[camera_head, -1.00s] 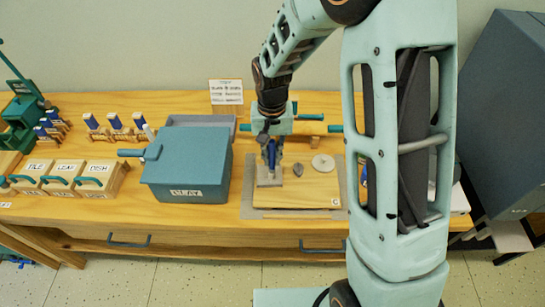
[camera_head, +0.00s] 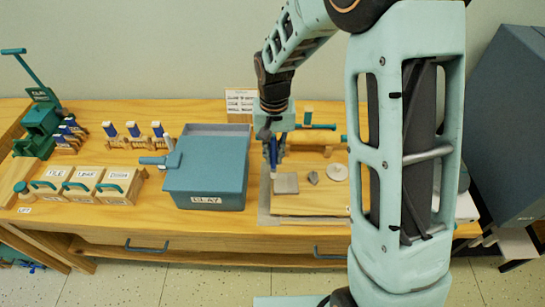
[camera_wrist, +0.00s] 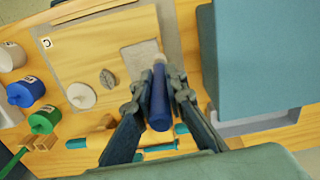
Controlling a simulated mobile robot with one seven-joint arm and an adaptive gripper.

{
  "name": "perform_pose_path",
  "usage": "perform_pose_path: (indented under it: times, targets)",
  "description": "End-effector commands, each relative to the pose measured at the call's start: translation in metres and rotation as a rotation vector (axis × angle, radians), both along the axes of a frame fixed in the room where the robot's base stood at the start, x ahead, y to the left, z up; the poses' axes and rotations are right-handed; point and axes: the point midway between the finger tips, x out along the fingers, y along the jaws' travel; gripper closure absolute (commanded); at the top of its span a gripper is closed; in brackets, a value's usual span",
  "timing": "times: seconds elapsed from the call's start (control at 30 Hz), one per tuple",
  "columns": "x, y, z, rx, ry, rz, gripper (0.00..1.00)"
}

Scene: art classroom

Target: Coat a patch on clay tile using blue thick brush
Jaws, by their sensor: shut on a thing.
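The clay tile (camera_head: 285,183) is a flat grey square at the left of the wooden work board (camera_head: 302,205); it also shows in the wrist view (camera_wrist: 139,55). My gripper (camera_head: 271,152) is shut on the blue brush (camera_wrist: 159,103), whose pale tip points toward the tile. In the head view, the tip is beside the tile's back left corner. In the wrist view, it overlaps the tile's lower edge. I cannot tell whether it touches. A small grey leaf piece (camera_head: 313,178) and a round pale disc (camera_head: 337,172) lie right of the tile.
The blue-grey CLAY box (camera_head: 207,178) stands close left of the board. Several blue-topped brushes or tools (camera_head: 133,132) stand in holders farther left, behind labelled boxes (camera_head: 82,185). Blue (camera_wrist: 26,92) and green (camera_wrist: 44,119) pots sit near the board. A rolling pin (camera_head: 320,139) lies behind it.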

Motion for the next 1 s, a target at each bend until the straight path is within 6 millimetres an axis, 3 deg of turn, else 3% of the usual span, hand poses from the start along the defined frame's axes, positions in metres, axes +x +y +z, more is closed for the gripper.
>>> perform_pose_path:
  times: [0.3,1.0]
  targets:
    - [0.003,-0.004,0.030,0.000,-0.002,-0.001,1.00]
    - [0.004,-0.004,0.031,0.000,-0.001,-0.001,1.00]
